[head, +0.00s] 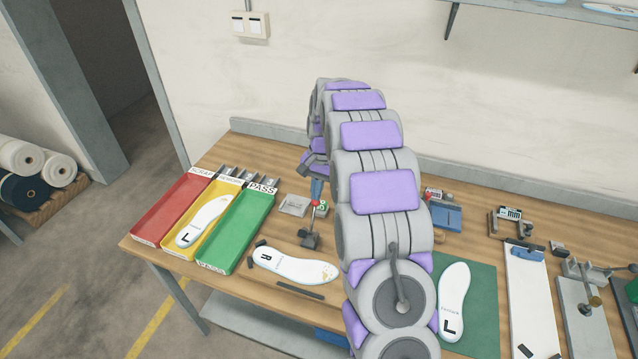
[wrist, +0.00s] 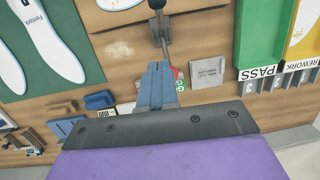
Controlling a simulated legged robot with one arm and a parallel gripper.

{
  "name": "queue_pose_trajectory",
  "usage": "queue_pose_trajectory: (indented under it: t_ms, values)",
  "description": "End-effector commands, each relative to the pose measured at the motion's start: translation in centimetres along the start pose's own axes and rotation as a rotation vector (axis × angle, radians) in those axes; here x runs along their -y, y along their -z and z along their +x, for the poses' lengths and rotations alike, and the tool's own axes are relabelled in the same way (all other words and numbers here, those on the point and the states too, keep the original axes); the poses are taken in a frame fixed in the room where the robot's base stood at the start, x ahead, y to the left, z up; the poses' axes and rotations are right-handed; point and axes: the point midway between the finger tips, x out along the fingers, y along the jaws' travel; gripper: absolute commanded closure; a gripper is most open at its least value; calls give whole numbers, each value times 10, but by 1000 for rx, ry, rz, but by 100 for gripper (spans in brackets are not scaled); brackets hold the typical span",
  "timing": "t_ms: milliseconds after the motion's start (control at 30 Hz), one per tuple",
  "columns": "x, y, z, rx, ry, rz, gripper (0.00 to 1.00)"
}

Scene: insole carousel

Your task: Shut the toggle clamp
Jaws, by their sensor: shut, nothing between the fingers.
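In the wrist view the rod (wrist: 164,38) runs from a dark part at the top edge down to my gripper. My gripper (head: 317,187) has blue fingers, shut and empty, pointing down just above the red tip. In the wrist view its fingers (wrist: 160,84) partly cover something red. I cannot tell whether they touch the clamp.
Red (head: 172,208), yellow (head: 212,212) and green (head: 237,230) trays stand at left. A grey block (head: 294,206) lies behind the clamp. A green mat (head: 478,290) with an L insole is right of my arm. Another fixture (head: 583,305) stands at far right.

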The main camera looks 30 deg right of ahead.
Motion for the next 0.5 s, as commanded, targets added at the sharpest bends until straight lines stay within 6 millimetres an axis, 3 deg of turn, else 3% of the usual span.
queue_pose_trajectory:
  t_ms: [233, 500]
  values:
    - [-2, 0, 50, 6, 0, -1, 100]
    - [3, -24, 66, 4, 1, -1, 100]
